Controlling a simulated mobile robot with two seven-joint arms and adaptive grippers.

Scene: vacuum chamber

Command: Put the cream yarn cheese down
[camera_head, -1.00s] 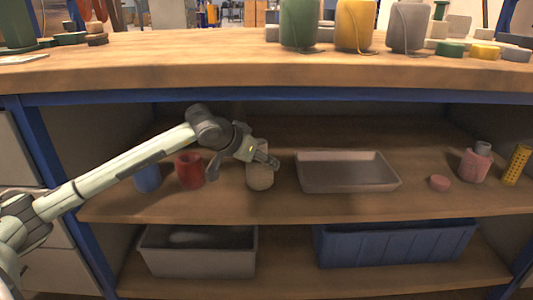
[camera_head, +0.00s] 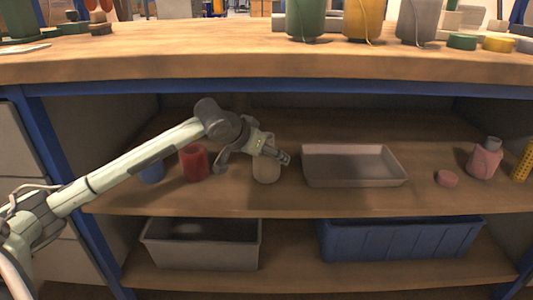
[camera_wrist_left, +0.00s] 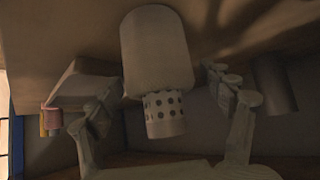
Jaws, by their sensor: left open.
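The cream yarn cheese (camera_head: 266,173) stands upright on the middle shelf, left of the grey tray. In the left wrist view the cream yarn cheese (camera_wrist_left: 158,55) is pale, with a perforated tube end. My left gripper (camera_head: 254,161) is open at the upper part of the cheese and partly hides it. In the left wrist view the fingers of my left gripper (camera_wrist_left: 163,92) are spread on either side of it, with gaps visible. My right gripper is not in view.
A red cheese (camera_head: 194,163) and a blue one (camera_head: 152,173) stand left. The grey tray (camera_head: 352,180), a pink puck (camera_head: 447,179), a pink bottle (camera_head: 485,158) and a yellow perforated tube (camera_head: 522,162) are right. The tabletop (camera_head: 260,66) overhangs; bins (camera_head: 203,255) sit below.

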